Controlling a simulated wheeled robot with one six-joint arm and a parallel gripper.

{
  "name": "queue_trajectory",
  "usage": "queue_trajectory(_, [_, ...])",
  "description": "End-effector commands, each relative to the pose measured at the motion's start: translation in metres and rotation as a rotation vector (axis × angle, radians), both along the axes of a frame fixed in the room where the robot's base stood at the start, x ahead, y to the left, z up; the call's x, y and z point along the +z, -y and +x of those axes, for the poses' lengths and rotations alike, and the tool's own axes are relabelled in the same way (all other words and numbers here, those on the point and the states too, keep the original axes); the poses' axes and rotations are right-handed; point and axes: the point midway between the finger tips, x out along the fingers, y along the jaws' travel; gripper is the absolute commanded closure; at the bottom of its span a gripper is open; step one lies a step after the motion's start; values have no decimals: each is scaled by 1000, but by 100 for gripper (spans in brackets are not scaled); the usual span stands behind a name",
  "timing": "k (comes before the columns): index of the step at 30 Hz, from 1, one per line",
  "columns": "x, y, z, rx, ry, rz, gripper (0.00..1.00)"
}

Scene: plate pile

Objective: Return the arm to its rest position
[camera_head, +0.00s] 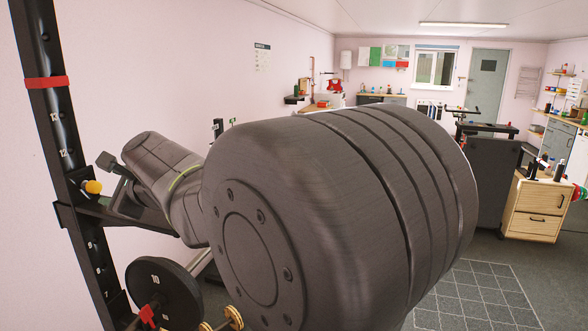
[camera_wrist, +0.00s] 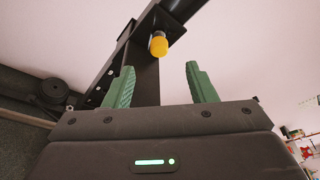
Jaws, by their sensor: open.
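My gripper (camera_wrist: 158,72) shows in the wrist view with its two green fingers spread apart and nothing between them. Beyond the fingers is a black rack upright (camera_wrist: 145,72) with a yellow knob (camera_wrist: 158,46), which appears just above the gap. In the head view, my grey arm (camera_head: 340,200) fills the middle and stretches left towards the black rack upright (camera_head: 60,130). The yellow knob (camera_head: 93,187) is there close to the far end of my arm. The fingers cannot be made out clearly in the head view.
A black weight plate (camera_head: 165,285) marked 10 is at the lower left, beside the rack. A wooden drawer cabinet (camera_head: 535,208) stands at the right. A grey floor mat (camera_head: 475,295) has clear room on it. A door (camera_head: 487,80) is at the back.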

Motion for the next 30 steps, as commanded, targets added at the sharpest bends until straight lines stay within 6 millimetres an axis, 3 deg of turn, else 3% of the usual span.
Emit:
queue_trajectory(16, [-16,-69,37,0,-2,-1,49])
queue_trajectory(21, [-19,-78,42,-1,0,-1,49])
queue_trajectory(30, [-19,-74,41,-1,0,-1,49])
